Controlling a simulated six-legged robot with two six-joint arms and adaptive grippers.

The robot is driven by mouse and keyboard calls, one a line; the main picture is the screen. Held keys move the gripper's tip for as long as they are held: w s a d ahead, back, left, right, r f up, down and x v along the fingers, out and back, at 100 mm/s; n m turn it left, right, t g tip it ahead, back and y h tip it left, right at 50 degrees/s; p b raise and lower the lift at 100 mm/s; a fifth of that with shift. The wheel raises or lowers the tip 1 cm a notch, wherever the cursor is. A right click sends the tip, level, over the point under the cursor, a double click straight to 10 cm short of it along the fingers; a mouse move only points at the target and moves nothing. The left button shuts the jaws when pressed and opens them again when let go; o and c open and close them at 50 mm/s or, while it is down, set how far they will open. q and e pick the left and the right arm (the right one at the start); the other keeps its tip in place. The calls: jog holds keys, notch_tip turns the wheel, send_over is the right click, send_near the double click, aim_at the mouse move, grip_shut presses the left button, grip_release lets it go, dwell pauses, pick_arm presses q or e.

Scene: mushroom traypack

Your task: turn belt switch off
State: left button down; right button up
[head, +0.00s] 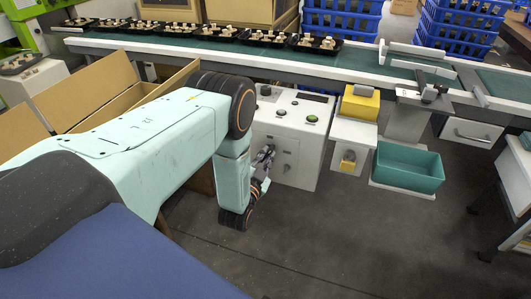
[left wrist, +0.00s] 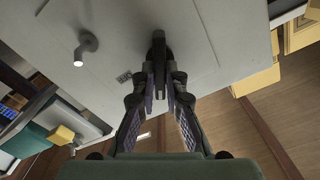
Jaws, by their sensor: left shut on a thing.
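A white control box (head: 306,140) stands in front of the conveyor, with small buttons on its sloped top and a green button (head: 311,118) among them. My left gripper (head: 266,160) is at the box's front face. In the left wrist view the gripper (left wrist: 160,88) is shut on a dark switch handle (left wrist: 158,48) that sticks out from the grey panel (left wrist: 205,25). The handle is mostly hidden by the fingers in the head view. Which way the switch is set is hard to tell. My right gripper is not in view.
The green conveyor belt (head: 345,60) runs behind the box, with several black trays of mushrooms (head: 265,37) on it. A yellow-topped unit (head: 360,102) and a teal bin (head: 410,167) stand to the right. An open cardboard box (head: 90,92) is at left. The floor in front is clear.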

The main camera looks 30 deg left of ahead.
pick_arm(q)
jog(key=m+p, duration=0.1)
jog(key=m, duration=0.4)
jog(key=shift+d+f+m+p, duration=0.1)
jog(key=shift+m+p, duration=0.2)
jog(key=shift+p, duration=0.1)
jog(key=m+p, duration=0.1)
jog(key=m, duration=0.5)
jog(key=shift+f, duration=0.2)
jog(key=c, duration=1.4)
grip_release()
jog(key=shift+d, duration=0.1)
jog(key=v, duration=1.2)
